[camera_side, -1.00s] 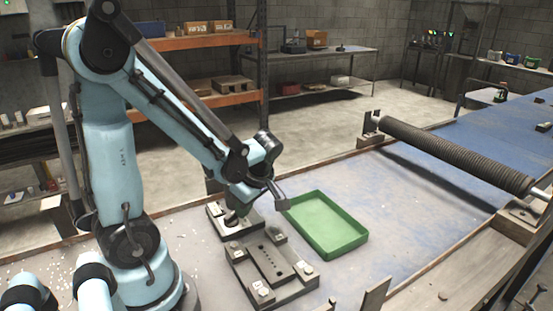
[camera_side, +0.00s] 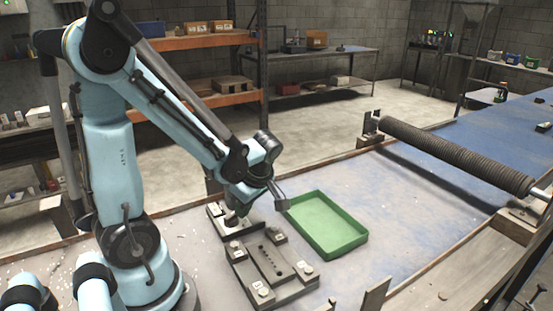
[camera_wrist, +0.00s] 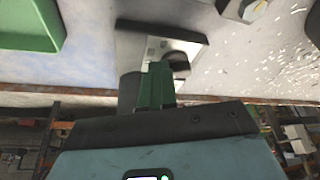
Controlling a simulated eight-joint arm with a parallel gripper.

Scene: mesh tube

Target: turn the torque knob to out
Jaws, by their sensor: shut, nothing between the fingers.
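My gripper (camera_side: 240,215) is shut and empty, pointing down over a small dark-edged plate (camera_side: 216,214) on the bench. In the wrist view the green fingers (camera_wrist: 155,82) lie together in front of the metal plate (camera_wrist: 195,52). A dark round knob (camera_wrist: 179,63) stands on that plate, right beside the fingertips; I cannot tell whether they touch it. The knob is mostly hidden by my gripper in the side view. Its markings are too small to read.
A grey fixture block (camera_side: 272,265) with holes and small labels sits just in front of the plate. A green tray (camera_side: 357,243) lies to the right. A dark mesh roller (camera_side: 450,155) spans the far right. Blue bench surface (camera_side: 400,205) is free beyond the tray.

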